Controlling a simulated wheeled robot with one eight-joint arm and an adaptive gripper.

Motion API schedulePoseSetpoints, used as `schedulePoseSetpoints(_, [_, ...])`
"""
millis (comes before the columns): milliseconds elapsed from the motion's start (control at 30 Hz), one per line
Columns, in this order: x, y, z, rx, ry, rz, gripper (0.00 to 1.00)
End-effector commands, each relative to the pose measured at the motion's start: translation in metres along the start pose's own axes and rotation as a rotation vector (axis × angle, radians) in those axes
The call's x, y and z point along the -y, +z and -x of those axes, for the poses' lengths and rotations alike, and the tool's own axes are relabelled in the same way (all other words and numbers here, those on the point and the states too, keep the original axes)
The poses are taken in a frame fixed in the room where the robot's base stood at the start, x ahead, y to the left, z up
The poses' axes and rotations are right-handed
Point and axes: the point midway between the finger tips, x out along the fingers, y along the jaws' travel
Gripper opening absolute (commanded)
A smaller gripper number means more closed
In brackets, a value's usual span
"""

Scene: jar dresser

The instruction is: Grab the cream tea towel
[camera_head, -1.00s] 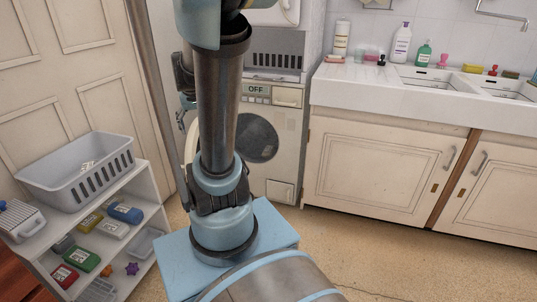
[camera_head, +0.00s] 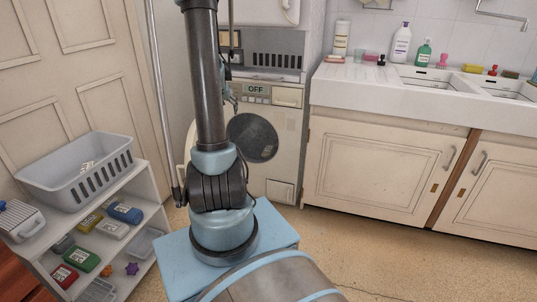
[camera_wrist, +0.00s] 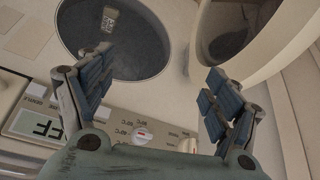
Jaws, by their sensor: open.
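I cannot make out a cream tea towel for certain in either view. A small pale thing (camera_head: 87,166) lies in the grey basket, too small to identify. The washing machine (camera_head: 285,165) stands behind my arm, with its round dark opening also in the wrist view (camera_wrist: 115,45). A small pale shape (camera_wrist: 109,19) shows within that opening; I cannot tell what it is. My gripper (camera_wrist: 158,85) is open and empty, in front of the machine's control panel, its fingers spread apart. In the head view my arm partly hides the machine.
The machine's round door (camera_wrist: 240,28) stands open beside the opening. A grey laundry basket (camera_head: 60,187) sits on a white shelf unit (camera_head: 150,185) at the left. A sink counter (camera_head: 400,100) with bottles and cabinets is at the right. The floor in front of the cabinets is clear.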

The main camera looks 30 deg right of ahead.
Motion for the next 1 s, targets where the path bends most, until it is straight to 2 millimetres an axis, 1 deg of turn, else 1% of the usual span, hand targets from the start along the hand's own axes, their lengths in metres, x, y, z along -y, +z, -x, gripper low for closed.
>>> schedulePoseSetpoints(33, [-0.007, -0.009, -0.016, -0.007, 0.008, -0.017, 0.83])
schedulePoseSetpoints(167, [-0.023, -0.028, -0.055, -0.03, 0.026, -0.053, 0.83])
schedulePoseSetpoints(200, [-0.028, -0.033, -0.067, -0.036, 0.032, -0.064, 0.83])
schedulePoseSetpoints(367, [-0.051, -0.05, -0.117, -0.063, 0.053, -0.109, 0.83])
schedulePoseSetpoints(500, [-0.074, -0.06, -0.161, -0.086, 0.073, -0.147, 0.83])
schedulePoseSetpoints(667, [-0.102, -0.064, -0.213, -0.113, 0.096, -0.19, 0.83])
schedulePoseSetpoints(700, [-0.109, -0.065, -0.226, -0.12, 0.101, -0.201, 0.83])
schedulePoseSetpoints(800, [-0.126, -0.063, -0.257, -0.135, 0.114, -0.226, 0.83])
schedulePoseSetpoints(900, [-0.141, -0.06, -0.283, -0.15, 0.126, -0.248, 0.83])
schedulePoseSetpoints(1000, [-0.154, -0.056, -0.305, -0.162, 0.135, -0.265, 0.83])
